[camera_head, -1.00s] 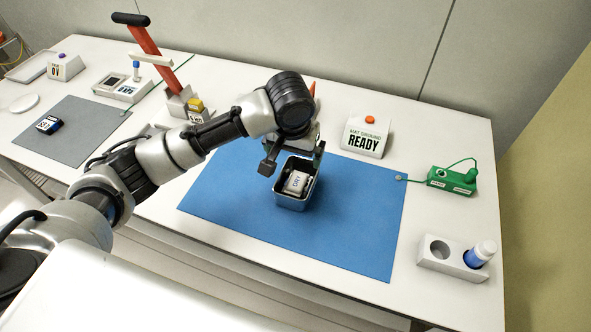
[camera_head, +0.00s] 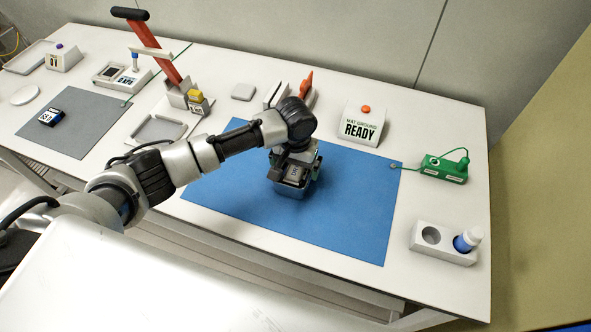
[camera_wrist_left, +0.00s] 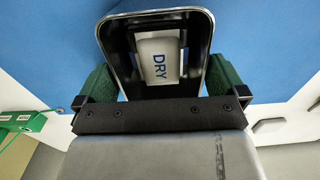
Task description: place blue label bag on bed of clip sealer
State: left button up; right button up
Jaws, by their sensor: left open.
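My left gripper (camera_head: 293,165) is over the blue mat, and its green fingers are apart. In the left wrist view the fingers (camera_wrist_left: 160,85) stand on either side of a metal tin (camera_wrist_left: 107,35). A white pouch marked DRY in dark blue letters (camera_wrist_left: 159,58) lies inside the tin. In the head view the tin (camera_head: 289,189) is partly hidden by the gripper. A device with a tall red lever (camera_head: 152,45) stands at the back left, and a smaller red-handled one (camera_head: 304,89) stands behind my arm. I cannot tell which is the clip sealer. My right gripper is not in view.
The blue mat (camera_head: 345,210) is clear around the tin. A READY box (camera_head: 363,123), a green clip box (camera_head: 444,168) and a holder with a bottle (camera_head: 440,245) stand right. A grey mat (camera_head: 80,140) with a dark blue-labelled item (camera_head: 50,117) lies left, near an empty tray (camera_head: 160,130).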

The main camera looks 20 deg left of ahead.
pick_arm(q)
jog(key=shift+f, duration=0.5)
jog(key=c, duration=0.7)
jog(key=shift+r, duration=0.1)
jog(key=shift+r, duration=2.05)
jog(key=s+d+r+b, duration=0.1)
jog(key=s+d+r, duration=0.2)
jog(key=d+r, duration=0.3)
jog(key=d, duration=0.5)
jog(key=shift+r+b, duration=0.4)
